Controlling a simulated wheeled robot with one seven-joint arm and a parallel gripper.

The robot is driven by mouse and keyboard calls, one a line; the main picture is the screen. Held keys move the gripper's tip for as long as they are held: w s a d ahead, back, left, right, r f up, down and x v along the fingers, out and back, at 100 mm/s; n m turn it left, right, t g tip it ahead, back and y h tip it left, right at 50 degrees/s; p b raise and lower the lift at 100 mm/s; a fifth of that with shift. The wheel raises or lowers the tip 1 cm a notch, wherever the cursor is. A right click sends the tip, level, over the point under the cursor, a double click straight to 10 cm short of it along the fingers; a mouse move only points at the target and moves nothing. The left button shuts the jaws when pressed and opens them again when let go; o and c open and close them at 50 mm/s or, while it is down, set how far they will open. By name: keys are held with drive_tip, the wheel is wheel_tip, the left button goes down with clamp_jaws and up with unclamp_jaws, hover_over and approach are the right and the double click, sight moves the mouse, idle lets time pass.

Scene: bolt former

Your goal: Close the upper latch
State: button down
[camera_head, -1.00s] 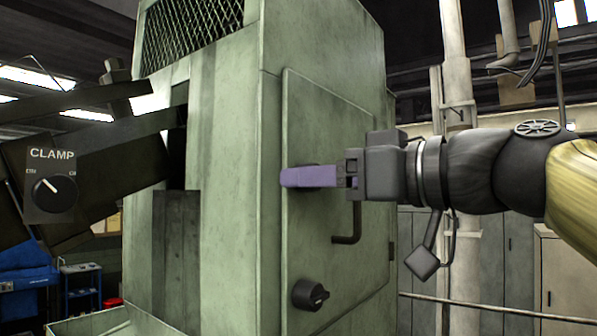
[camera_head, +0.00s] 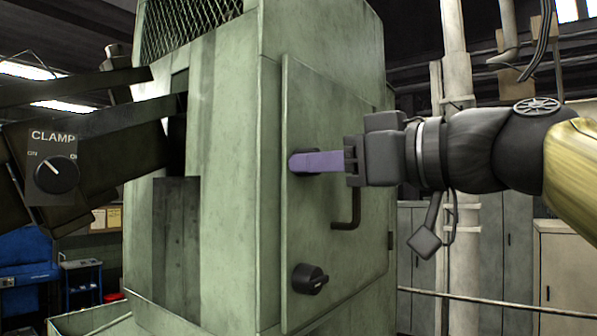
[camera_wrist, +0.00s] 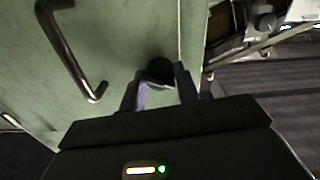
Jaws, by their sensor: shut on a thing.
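The upper latch (camera_head: 294,163) is a dark round knob near the left edge of the green door (camera_head: 330,120), above the lower latch (camera_head: 310,279). My gripper (camera_head: 303,162) comes from the right with its purple fingers at the upper latch. In the wrist view the upper latch (camera_wrist: 160,70) sits between the two fingertips (camera_wrist: 160,80), one on each side, and they are shut on it. The fingers hide much of the latch's grip, so I cannot tell its exact angle.
A dark bent door handle (camera_head: 347,208) stands out just below my gripper; it also shows left of the fingers in the wrist view (camera_wrist: 75,50). A CLAMP switch (camera_head: 55,174) is at the far left. A pipe column (camera_head: 455,60) rises behind my arm.

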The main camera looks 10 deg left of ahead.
drive_tip(key=shift+n+b, duration=0.65)
drive_tip(key=shift+n, duration=0.55)
drive_tip(key=shift+r, duration=0.1)
drive_tip(key=n+b, duration=0.2)
drive_tip(key=n, duration=0.1)
drive_tip(key=shift+n, duration=0.4)
drive_tip(key=c, duration=0.8)
unclamp_jaws()
drive_tip(key=shift+c, duration=0.2)
